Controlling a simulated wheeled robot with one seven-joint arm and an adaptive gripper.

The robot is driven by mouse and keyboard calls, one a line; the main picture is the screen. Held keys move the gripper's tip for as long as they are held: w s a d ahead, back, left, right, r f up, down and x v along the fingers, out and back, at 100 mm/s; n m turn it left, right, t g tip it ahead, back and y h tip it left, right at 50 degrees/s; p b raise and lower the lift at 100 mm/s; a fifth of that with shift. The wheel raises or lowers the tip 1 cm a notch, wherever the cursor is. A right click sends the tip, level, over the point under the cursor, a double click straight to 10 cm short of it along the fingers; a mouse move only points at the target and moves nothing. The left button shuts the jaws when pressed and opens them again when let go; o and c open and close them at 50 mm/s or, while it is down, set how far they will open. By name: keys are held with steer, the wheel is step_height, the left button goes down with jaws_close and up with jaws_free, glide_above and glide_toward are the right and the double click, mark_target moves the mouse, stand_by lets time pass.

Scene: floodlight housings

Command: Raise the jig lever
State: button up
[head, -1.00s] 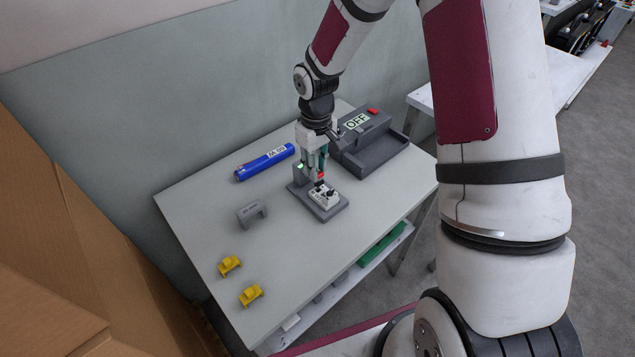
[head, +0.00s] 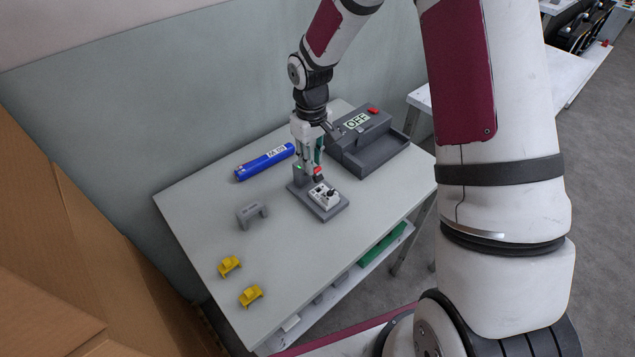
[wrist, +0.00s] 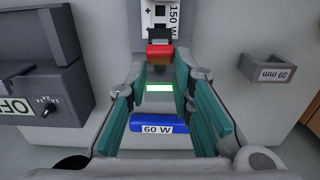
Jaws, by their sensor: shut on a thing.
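The jig (head: 336,210) is a grey base with an upright post on the table, holding a white floodlight housing (head: 324,196). The jig lever has a red tip (head: 318,171), which also shows in the wrist view (wrist: 160,54). My gripper (head: 317,168) is over the jig, with its teal fingers shut on the red lever tip. In the wrist view, my gripper (wrist: 160,65) has one finger on each side of that tip. The housing (wrist: 160,14) there is marked 150 W. A green light (wrist: 159,88) shows between the fingers.
A blue cylinder (head: 264,162) marked 60 W lies behind the jig. A grey unit (head: 362,145) reading OFF, with a red button and tray, stands at the back right. A grey bracket (head: 252,215) and two yellow parts (head: 230,266) (head: 251,296) sit at left.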

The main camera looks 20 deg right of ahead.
steer(key=shift+w+a, duration=0.1)
steer(key=shift+w, duration=0.15)
steer(key=shift+w+a+r, duration=0.1)
steer(key=shift+w+r, duration=0.05)
steer(key=shift+w, duration=0.2)
steer(key=shift+c, duration=1)
steer(key=shift+o, duration=0.5)
steer(key=shift+w, duration=0.1)
steer(key=shift+o, duration=0.2)
steer(key=shift+w+b, duration=0.1)
steer(key=shift+b, duration=0.25)
steer(key=shift+o, duration=0.6)
steer(key=shift+w, duration=0.45)
steer(key=shift+w+b, duration=0.1)
steer(key=shift+b, duration=0.2)
